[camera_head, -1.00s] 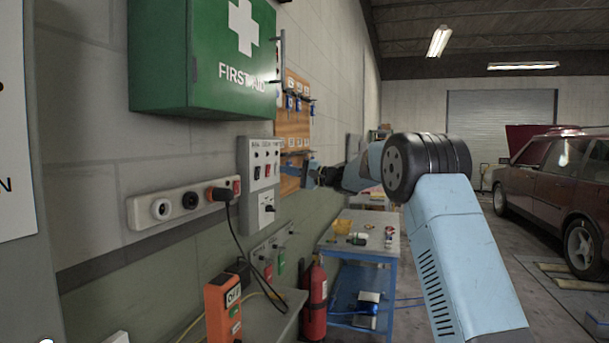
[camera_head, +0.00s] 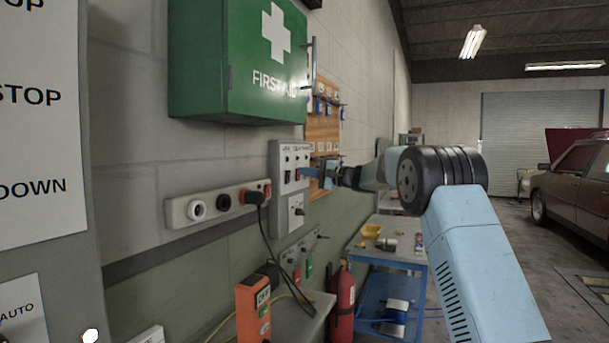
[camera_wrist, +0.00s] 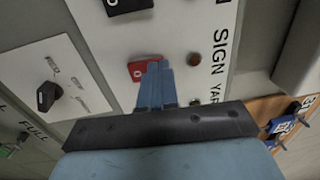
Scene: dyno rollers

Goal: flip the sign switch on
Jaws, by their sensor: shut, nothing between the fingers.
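The grey switch panel (camera_head: 289,160) is on the left wall, under the first aid box. In the wrist view, the word SIGN (camera_wrist: 221,48) labels a column with a small dark brown lamp (camera_wrist: 193,59) and a red rocker switch (camera_wrist: 140,70) marked O. My gripper (camera_wrist: 155,66) is shut and empty. Its fingertips overlap the red rocker and hide part of it. I cannot tell if they touch. In the head view, my gripper (camera_head: 308,173) is at the right side of the panel. The rocker of the YARD column is hidden behind the gripper.
A black rocker (camera_wrist: 128,4) and a rotary knob (camera_wrist: 48,95) are near the red switch. The first aid box (camera_head: 238,62) overhangs the panel. A socket strip (camera_head: 218,205) with a plugged cable is left of it. A blue cart (camera_head: 391,262) stands below the arm.

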